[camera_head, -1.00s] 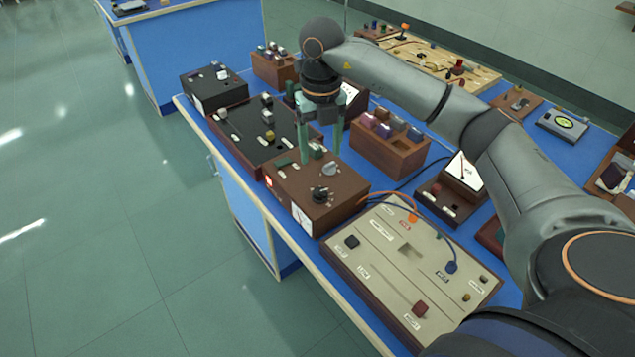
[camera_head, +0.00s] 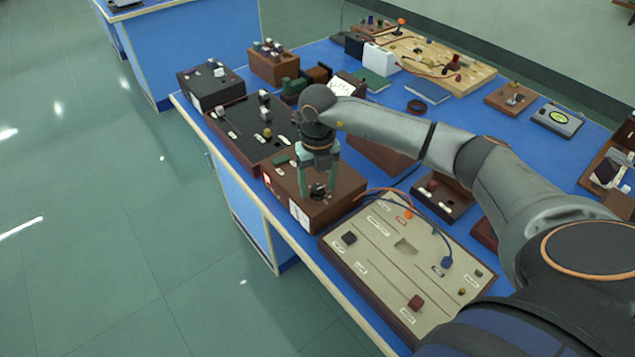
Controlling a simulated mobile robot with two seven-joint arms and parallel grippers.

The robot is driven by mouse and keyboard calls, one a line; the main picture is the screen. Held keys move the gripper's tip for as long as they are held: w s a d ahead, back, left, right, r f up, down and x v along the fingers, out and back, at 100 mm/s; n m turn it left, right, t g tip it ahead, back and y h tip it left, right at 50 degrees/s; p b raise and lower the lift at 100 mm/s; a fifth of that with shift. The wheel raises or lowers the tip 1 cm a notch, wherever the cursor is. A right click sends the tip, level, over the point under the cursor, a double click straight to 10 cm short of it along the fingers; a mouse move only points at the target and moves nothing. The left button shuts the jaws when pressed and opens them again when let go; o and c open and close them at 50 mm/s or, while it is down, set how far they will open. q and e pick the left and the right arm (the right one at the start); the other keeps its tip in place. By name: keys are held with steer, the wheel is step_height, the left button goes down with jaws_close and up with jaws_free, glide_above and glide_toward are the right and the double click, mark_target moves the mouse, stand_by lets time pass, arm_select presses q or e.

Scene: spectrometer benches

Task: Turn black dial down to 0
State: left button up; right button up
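The black dial (camera_head: 318,191) sits on top of a brown wooden box (camera_head: 345,184) near the bench's front edge. My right gripper (camera_head: 319,191) points down over this box, with its green fingers apart on either side of the dial. I cannot tell whether the fingers touch the dial. The grey dial on the same box is hidden behind the gripper. My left gripper is not in view.
A beige panel (camera_head: 375,262) with cables lies to the right of the box. A dark wooden board (camera_head: 240,143) with small parts lies to the left. The blue bench top (camera_head: 420,115) has clear patches further back.

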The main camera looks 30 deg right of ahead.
jaws_close()
stand_by(0.3)
stand_by(0.4)
steer(key=n+b, duration=0.2)
steer(key=n, duration=0.2)
steer(key=shift+f+n+b, duration=0.1)
steer(key=shift+n+b, duration=0.2)
steer(key=shift+n, duration=0.1)
steer(key=n+b, duration=0.2)
steer(key=n, duration=0.4)
steer(key=shift+b, duration=0.35)
steer(key=n+b, duration=0.2)
steer(key=n, duration=0.4)
steer(key=shift+n, duration=0.4)
steer(key=n+b, duration=0.1)
steer(key=n, duration=0.2)
steer(key=shift+n, duration=0.4)
